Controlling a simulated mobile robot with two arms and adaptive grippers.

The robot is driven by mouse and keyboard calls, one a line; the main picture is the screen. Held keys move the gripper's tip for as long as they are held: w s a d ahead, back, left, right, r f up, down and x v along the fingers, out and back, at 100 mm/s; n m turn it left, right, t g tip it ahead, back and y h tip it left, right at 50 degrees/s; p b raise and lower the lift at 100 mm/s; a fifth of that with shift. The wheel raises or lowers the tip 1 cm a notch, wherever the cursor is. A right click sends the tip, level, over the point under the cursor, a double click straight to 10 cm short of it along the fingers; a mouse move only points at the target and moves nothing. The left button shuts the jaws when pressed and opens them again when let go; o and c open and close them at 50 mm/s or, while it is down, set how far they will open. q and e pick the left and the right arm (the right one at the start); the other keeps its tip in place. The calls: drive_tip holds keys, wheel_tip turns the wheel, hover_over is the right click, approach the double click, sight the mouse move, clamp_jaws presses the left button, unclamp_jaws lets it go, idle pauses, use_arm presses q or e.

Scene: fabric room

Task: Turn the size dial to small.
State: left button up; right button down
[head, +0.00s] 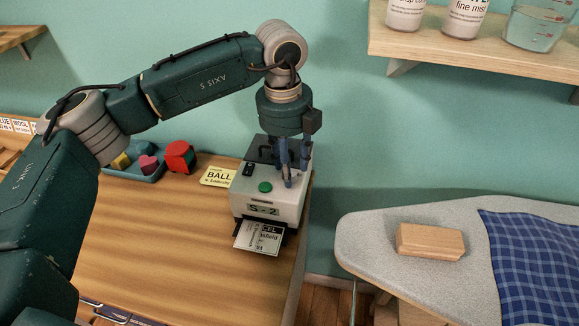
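A small light-grey label machine (238,192) with a dark top stands at the right end of the wooden table. It has a green button (265,187) and a front display (263,209) that seems to read "S - 2". A printed label (259,238) sticks out of its front. My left gripper (291,178) points down, with its blue-grey fingers at the right part of the machine's top. The size dial cannot be made out; the fingers cover that area. Whether they touch or hold anything is unclear. My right gripper is not in view.
A yellow "BALL" card (218,177) lies left of the machine. A blue tray (132,168) with coloured shapes is farther left. An ironing board (385,228) with a wooden block (430,241) and blue plaid cloth (530,262) is at right. A shelf (470,50) with bottles hangs above.

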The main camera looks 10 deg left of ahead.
use_arm(q)
drive_tip(key=shift+s+f, duration=0.1)
wheel_tip(320, 180, up, 12)
drive_tip(key=shift+s+a, duration=0.2)
drive_tip(key=shift+a, duration=0.1)
idle(0.3)
